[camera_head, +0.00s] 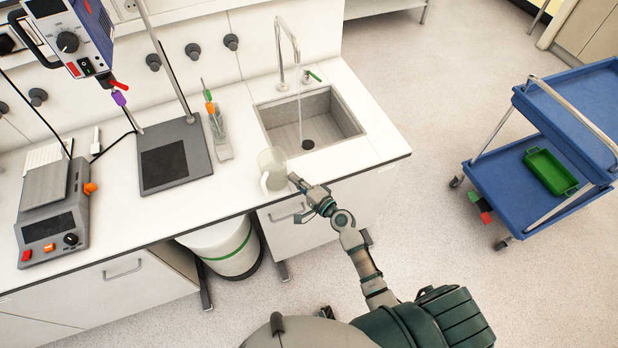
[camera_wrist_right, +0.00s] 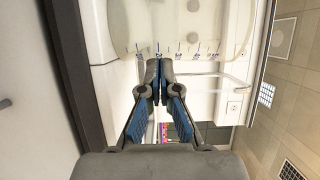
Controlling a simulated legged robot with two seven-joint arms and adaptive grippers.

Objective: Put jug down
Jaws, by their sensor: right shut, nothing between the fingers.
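The clear jug (camera_head: 272,168) stands upright on the white counter, near its front edge and left of the sink. My right gripper (camera_head: 294,180) is just to the jug's right, at the counter edge. In the right wrist view, the two fingers of the right gripper (camera_wrist_right: 156,88) are shut together with nothing between them. A pale, see-through surface with blue marks (camera_wrist_right: 180,48), seemingly the jug, lies beyond the fingertips. I cannot tell whether the fingers touch it. My left gripper is not in view.
The sink (camera_head: 310,120) with its tap lies behind and right of the jug. A stand with a dark base (camera_head: 195,165), a glass container (camera_head: 219,135) and a scale-like device (camera_head: 50,235) are to the left. A white bin (camera_head: 225,250) is below; a blue cart (camera_head: 520,170) stands right.

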